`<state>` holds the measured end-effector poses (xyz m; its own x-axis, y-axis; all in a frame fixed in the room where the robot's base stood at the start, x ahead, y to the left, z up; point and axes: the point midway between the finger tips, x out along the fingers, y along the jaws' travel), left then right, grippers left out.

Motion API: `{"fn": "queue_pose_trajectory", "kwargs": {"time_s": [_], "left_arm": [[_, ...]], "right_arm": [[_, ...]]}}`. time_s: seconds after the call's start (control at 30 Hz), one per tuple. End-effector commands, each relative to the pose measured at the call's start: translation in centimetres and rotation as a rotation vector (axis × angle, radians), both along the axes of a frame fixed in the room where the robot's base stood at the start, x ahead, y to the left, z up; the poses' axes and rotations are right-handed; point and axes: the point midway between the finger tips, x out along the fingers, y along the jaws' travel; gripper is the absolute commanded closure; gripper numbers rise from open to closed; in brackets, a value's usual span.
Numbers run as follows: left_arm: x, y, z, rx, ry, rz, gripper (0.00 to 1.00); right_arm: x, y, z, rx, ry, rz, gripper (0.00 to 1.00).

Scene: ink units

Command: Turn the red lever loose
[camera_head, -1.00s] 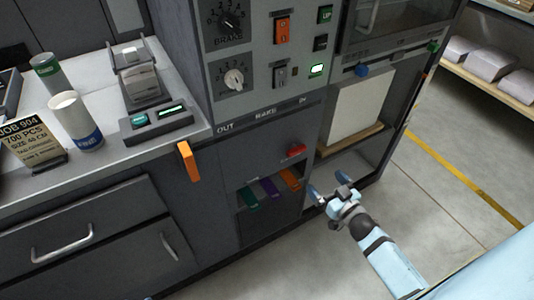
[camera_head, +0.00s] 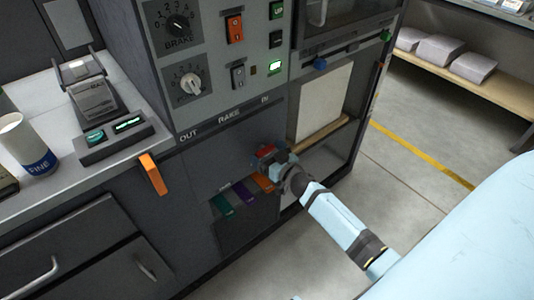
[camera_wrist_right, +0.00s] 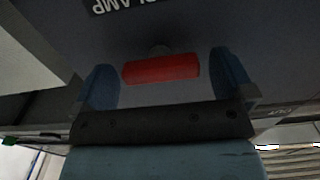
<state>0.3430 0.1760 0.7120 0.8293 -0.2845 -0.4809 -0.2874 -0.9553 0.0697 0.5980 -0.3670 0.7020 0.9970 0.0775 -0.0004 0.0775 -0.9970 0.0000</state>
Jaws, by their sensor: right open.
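The red lever (camera_head: 265,150) is on the dark front panel of the machine, above the coloured tabs; my right gripper partly covers it in the head view. In the right wrist view the red lever (camera_wrist_right: 161,69) lies crosswise between the two blue fingertips, with a gap on each side. My right gripper (camera_head: 271,163) is open at the lever, not closed on it. Part of an upside-down label reading "AMP" (camera_wrist_right: 128,3) shows near the lever.
Green, purple and orange tabs (camera_head: 243,192) sit in a slot just below the lever. An orange handle (camera_head: 152,174) sticks out to the left. A bay with a pale stack (camera_head: 323,100) is to the right. The floor at right is clear.

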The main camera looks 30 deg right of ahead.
Motion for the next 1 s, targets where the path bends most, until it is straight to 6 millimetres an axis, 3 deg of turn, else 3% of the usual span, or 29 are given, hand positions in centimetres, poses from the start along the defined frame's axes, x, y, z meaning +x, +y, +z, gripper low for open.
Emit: {"fn": "queue_pose_trajectory", "kwargs": {"time_s": [0.3, 0.37, 0.5, 0.53, 1.0], "left_arm": [[0.02, 0.04, 0.04, 0.001, -0.001, 0.000, 0.57], [0.02, 0.04, 0.04, 0.001, -0.001, 0.000, 0.57], [0.03, 0.04, 0.05, 0.001, -0.001, 0.000, 0.57], [0.03, 0.04, 0.05, 0.001, -0.001, 0.000, 0.57], [0.02, 0.02, 0.25, 0.002, -0.001, -0.001, 0.57]], "right_arm": [[0.30, 0.04, 0.01, 0.000, 0.000, 0.000, 0.00], [0.30, 0.05, 0.01, 0.000, 0.000, 0.001, 0.11], [0.29, 0.05, 0.01, 0.000, 0.000, 0.001, 0.44], [0.29, 0.05, 0.01, 0.000, 0.000, 0.001, 0.47], [0.28, 0.07, 0.07, -0.105, -0.008, 0.000, 0.47]]}}
